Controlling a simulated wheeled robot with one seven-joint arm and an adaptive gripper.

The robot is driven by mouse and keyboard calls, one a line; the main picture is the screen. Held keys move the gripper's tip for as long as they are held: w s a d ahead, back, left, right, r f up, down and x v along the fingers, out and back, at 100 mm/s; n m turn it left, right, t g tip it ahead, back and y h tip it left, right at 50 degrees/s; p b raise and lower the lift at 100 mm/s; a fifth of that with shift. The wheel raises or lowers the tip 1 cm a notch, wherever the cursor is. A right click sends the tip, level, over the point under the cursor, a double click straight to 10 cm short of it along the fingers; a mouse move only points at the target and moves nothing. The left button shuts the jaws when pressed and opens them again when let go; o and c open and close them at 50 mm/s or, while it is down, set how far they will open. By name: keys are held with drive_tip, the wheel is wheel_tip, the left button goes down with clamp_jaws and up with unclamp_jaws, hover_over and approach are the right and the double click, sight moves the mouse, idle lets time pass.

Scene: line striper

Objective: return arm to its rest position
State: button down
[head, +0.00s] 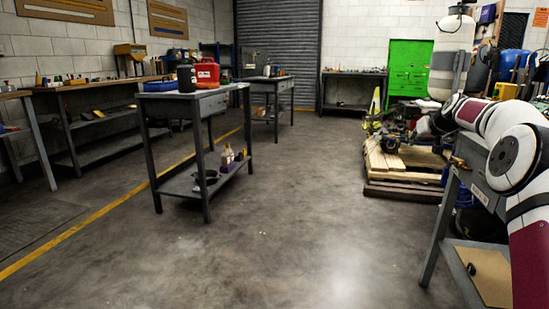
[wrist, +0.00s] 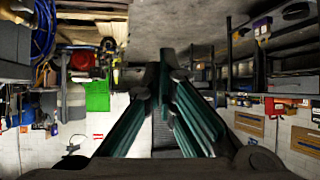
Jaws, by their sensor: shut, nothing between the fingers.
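My arm (head: 490,118), white and maroon, reaches in from the right edge of the head view and bends away over a grey workbench. My gripper (wrist: 166,62) shows in the middle of the wrist view with its dark green fingers together and nothing between them. The wrist view is upside down, with the floor at the top and the wall below. In the head view I cannot clearly make out the gripper against the clutter beyond the arm. No contact between the fingers and any object shows.
A grey workbench (head: 470,262) stands close under the arm at right. A wooden pallet (head: 400,168) with equipment lies beyond it. A grey table (head: 212,103) holds a red container (head: 207,74) at left. The green cabinet (head: 409,66) stands at the back. The middle floor (head: 290,210) is clear.

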drive_tip(key=s+a+r+n+g+y, duration=0.1)
drive_tip(key=s+a+r, duration=0.2)
drive_tip(key=s+a, duration=0.35)
drive_tip(key=s+a+r+g, duration=0.2)
drive_tip(key=s+a+r, duration=0.15)
drive_tip(key=a, duration=0.55)
drive_tip(key=s+a+g, duration=0.1)
drive_tip(key=s+a, duration=0.3)
drive_tip(key=s, duration=0.4)
drive_tip(key=s+a+g, duration=0.1)
drive_tip(key=s+a, duration=0.4)
drive_tip(key=s, duration=0.4)
drive_tip(key=s+a+f+g, duration=0.2)
drive_tip(key=s+f, duration=0.2)
drive_tip(key=s, duration=1.1)
drive_tip(key=s+a+f+g+p, duration=0.15)
drive_tip(key=s+f, duration=0.25)
drive_tip(key=s, duration=1)
drive_tip(key=s+a+f+g, duration=0.1)
drive_tip(key=s+f+g, duration=0.3)
drive_tip(key=s, duration=1.1)
wheel_tip(320, 180, up, 40)
drive_tip(key=t+p, duration=0.5)
drive_tip(key=p, duration=3.2)
drive_tip(key=shift+w+a+f+p, duration=0.2)
drive_tip(key=shift+f+p, duration=0.05)
drive_tip(key=shift+p, duration=0.05)
